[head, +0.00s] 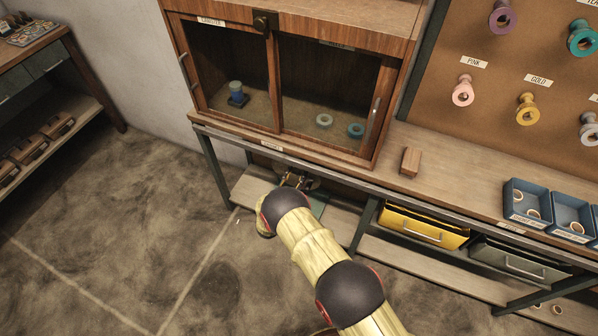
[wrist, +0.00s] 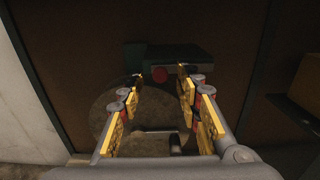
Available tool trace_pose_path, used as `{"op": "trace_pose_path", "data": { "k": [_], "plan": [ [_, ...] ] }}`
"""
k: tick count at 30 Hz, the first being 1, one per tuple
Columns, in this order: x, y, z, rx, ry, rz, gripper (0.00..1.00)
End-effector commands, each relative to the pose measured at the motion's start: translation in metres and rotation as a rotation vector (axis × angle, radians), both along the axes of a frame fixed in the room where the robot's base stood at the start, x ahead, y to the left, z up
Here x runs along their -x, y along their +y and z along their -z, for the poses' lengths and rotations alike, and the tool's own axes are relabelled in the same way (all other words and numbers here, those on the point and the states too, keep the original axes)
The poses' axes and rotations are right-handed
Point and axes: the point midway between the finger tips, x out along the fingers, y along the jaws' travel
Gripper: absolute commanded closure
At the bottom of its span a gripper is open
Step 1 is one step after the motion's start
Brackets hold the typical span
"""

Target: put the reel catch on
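My gripper (wrist: 161,80) is open, its yellow-padded fingers spread left and right in the wrist view with nothing held between them. I cannot make out which part is the reel catch. In the head view my gripper (head: 297,182) is under the bench at the lower shelf, and my arm hides much of that spot. A green edge (head: 318,208) shows beside it.
The bench top (head: 450,180) is just above my gripper. A glass-fronted cabinet (head: 345,150) holding several reels stands on it, beside a small wooden block (head: 411,161). A yellow drawer (head: 420,227) and blue bins (head: 527,205) are to the right. The floor (head: 130,220) at left is clear.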

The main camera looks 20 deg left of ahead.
Motion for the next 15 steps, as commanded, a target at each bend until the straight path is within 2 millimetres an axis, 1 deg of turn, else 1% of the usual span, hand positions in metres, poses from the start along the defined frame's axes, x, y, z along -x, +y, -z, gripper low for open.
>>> {"op": "trace_pose_path", "data": {
  "k": [1, 5, 13, 15],
  "plan": [
    [-0.0054, -0.0011, 0.0009, -0.001, -0.001, 0.001, 0.66],
    [-0.0116, -0.0016, 0.0004, 0.001, 0.0, 0.001, 0.66],
    [-0.0128, -0.0015, -0.0003, 0.001, 0.0, 0.0, 0.66],
    [-0.0128, -0.0015, -0.0003, 0.001, 0.0, 0.001, 0.7]
  ]
}}
